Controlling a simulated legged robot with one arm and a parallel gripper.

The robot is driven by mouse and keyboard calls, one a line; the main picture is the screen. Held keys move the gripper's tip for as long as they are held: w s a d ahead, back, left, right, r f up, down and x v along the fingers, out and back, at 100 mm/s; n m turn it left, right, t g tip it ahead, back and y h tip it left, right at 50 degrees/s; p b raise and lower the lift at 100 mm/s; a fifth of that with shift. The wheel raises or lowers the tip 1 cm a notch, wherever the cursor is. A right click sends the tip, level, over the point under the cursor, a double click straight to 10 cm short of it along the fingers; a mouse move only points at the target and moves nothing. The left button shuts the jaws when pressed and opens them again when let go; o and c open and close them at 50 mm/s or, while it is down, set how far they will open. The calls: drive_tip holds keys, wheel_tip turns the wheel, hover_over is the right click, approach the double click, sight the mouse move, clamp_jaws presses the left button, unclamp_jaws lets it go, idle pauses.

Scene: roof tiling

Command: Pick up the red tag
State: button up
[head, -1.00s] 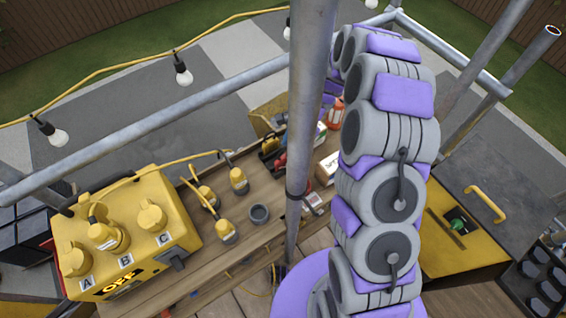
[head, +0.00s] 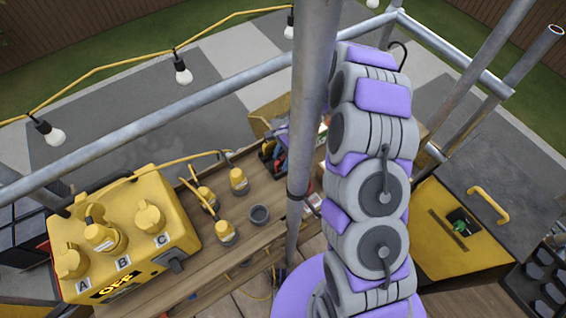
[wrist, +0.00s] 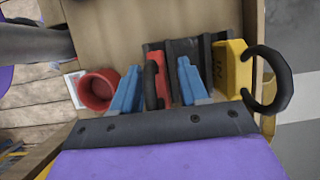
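A red tag (wrist: 161,88) with a black loop stands in a dark holder (wrist: 185,50) in the wrist view. My gripper (wrist: 158,68) has two blue fingers, one on each side of the red tag. The fingers are apart, and a gap shows beside the tag, so it does not look clamped. The fingers' depth along the tag is hard to tell. A yellow tag (wrist: 229,68) with a large black ring is at the right of the holder. In the head view the pole and my arm hide most of the gripper and the tags.
A red cup (wrist: 98,90) is close left of the gripper. In the head view a metal pole (head: 308,110) stands in front of the wooden bench (head: 210,263).

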drive_tip(key=shift+d, duration=0.1)
clamp_jaws()
